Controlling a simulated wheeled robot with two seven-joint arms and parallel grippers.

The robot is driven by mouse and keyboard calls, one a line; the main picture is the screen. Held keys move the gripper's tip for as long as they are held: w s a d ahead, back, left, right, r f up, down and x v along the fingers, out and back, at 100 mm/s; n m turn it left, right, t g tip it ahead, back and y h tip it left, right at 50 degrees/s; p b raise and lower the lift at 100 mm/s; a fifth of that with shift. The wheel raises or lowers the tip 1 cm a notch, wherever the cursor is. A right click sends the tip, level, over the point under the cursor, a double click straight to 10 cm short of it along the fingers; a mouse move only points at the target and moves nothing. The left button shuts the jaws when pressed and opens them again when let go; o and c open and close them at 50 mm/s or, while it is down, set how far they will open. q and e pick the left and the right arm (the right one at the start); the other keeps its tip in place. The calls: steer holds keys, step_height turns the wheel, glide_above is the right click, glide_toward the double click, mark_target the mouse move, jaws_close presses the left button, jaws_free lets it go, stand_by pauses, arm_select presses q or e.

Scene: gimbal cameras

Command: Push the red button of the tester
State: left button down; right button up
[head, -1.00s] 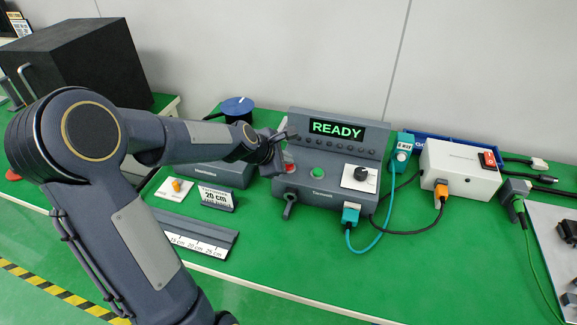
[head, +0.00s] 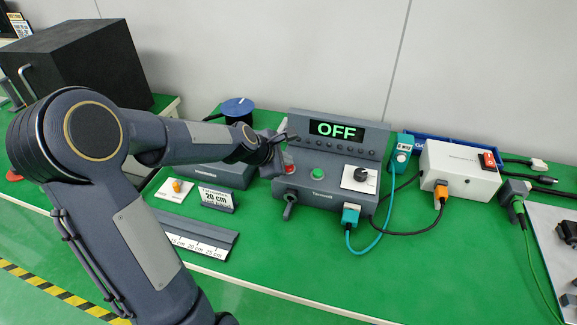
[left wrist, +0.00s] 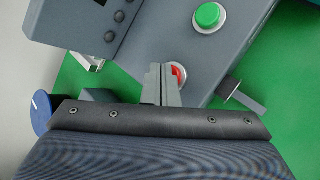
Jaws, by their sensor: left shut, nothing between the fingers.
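The tester (head: 330,181) is a dark grey box on the green bench, with a raised back panel. Its display (head: 336,132) reads "OFF" in green. The red button (head: 289,168) is at the left of its top face; in the left wrist view the red button (left wrist: 177,74) is partly hidden behind my fingertips. The green button (head: 319,173) is to the right of it. My left gripper (head: 283,150) is shut and empty. In the left wrist view its fingers (left wrist: 167,75) overlap the red button; I cannot tell whether they touch it. My right gripper is not in view.
A black knob (head: 361,174) is on the tester's right. The bench front is clear.

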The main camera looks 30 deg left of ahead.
arm_select(q)
steer(key=shift+r+p, duration=3)
steer(key=shift+r, duration=0.1)
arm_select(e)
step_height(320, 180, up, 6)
arm_select(q)
steer(key=shift+f, duration=0.1)
steer(key=s+d+r+m+g+h, duration=0.1)
steer(key=s+d+r+m, duration=0.25)
steer(key=s+m, duration=0.25)
steer(key=s+d+r+m, duration=0.2)
steer(key=s+d+m, duration=0.2)
steer(key=s+m, duration=0.15)
steer(key=s+d+f+m+g+h, duration=0.1)
steer(key=s+d+m, duration=0.3)
steer(key=s+m, duration=0.7)
steer(key=s+f+g, duration=0.1)
steer(key=s, duration=0.4)
steer(key=shift+s+d+m, duration=0.2)
steer(key=shift+m, duration=0.15)
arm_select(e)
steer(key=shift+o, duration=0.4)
